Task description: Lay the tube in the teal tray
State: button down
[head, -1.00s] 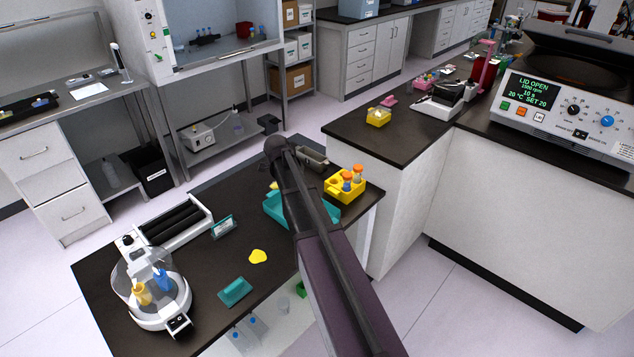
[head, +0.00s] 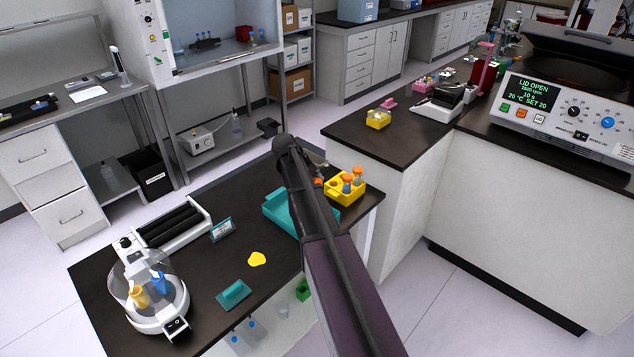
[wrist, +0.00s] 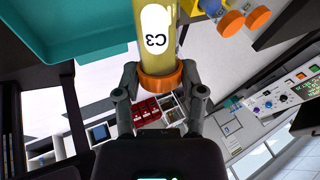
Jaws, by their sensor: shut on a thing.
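The tube (wrist: 157,45) has yellowish contents, a white label reading C3 and an orange cap. In the wrist view my gripper (wrist: 160,88) is shut on it at the cap end, with a finger on each side. The teal tray (wrist: 85,38) shows at the upper left of the wrist view, apart from the tube. In the head view the teal tray (head: 275,210) sits on the dark table, its middle and right hidden behind my arm. My gripper is mostly hidden there, and a small orange cap (head: 318,183) shows beside the arm.
A yellow rack (head: 345,193) with orange-capped tubes stands right of the tray. A roller device (head: 172,225), a small centrifuge (head: 155,300), a yellow patch (head: 257,259) and a teal block (head: 234,293) are on the table's left part.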

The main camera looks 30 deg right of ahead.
jog(key=shift+f+b, duration=4.75)
jog(key=shift+f, duration=0.05)
jog(key=shift+c, duration=0.6)
grip_release()
jog(key=shift+s, duration=0.1)
